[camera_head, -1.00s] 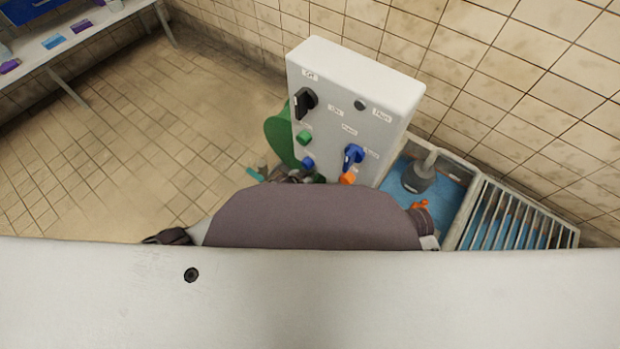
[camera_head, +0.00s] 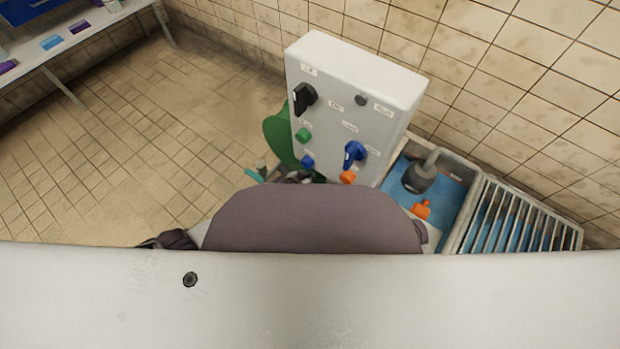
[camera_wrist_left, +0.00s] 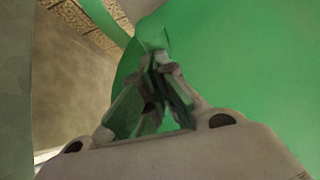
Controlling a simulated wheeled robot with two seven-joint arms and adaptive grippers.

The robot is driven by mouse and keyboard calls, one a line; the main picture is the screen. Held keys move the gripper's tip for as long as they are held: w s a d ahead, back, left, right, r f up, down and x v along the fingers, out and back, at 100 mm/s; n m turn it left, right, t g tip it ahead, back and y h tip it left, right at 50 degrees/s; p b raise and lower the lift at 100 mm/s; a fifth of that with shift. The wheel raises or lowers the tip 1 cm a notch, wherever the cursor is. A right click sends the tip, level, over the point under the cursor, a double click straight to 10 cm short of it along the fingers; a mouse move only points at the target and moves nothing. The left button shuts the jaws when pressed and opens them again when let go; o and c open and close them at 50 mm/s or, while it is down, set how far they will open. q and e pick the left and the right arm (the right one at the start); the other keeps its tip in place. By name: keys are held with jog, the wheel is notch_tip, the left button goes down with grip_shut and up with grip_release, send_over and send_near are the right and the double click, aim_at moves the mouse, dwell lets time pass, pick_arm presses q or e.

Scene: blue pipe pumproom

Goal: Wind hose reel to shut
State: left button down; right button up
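The hose reel (camera_head: 281,139) is a green disc at the left side of a pale control box, partly hidden behind that box. In the left wrist view its green surface (camera_wrist_left: 235,65) fills the right side, and a narrow green handle (camera_wrist_left: 152,36) stands at my fingertips. My left gripper (camera_head: 300,177) is low beside the reel, mostly hidden by my arm in the head view. In the wrist view the left gripper's (camera_wrist_left: 157,62) fingers converge with their tips close on the handle. My right gripper is not in view.
The pale control box (camera_head: 345,85) carries black, green, blue and orange knobs. To its right are a blue-floored basin (camera_head: 450,205) with a grey pump-like fitting (camera_head: 420,175) and an orange part (camera_head: 421,209), and a slatted grate (camera_head: 515,220). A bench (camera_head: 85,40) stands far left; the tiled floor between is clear.

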pick_arm(q)
jog(key=shift+a+f, duration=0.1)
jog(key=shift+f, duration=0.45)
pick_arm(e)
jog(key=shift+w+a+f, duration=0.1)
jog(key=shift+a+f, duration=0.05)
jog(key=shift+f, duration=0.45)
pick_arm(q)
jog(key=shift+r, duration=0.15)
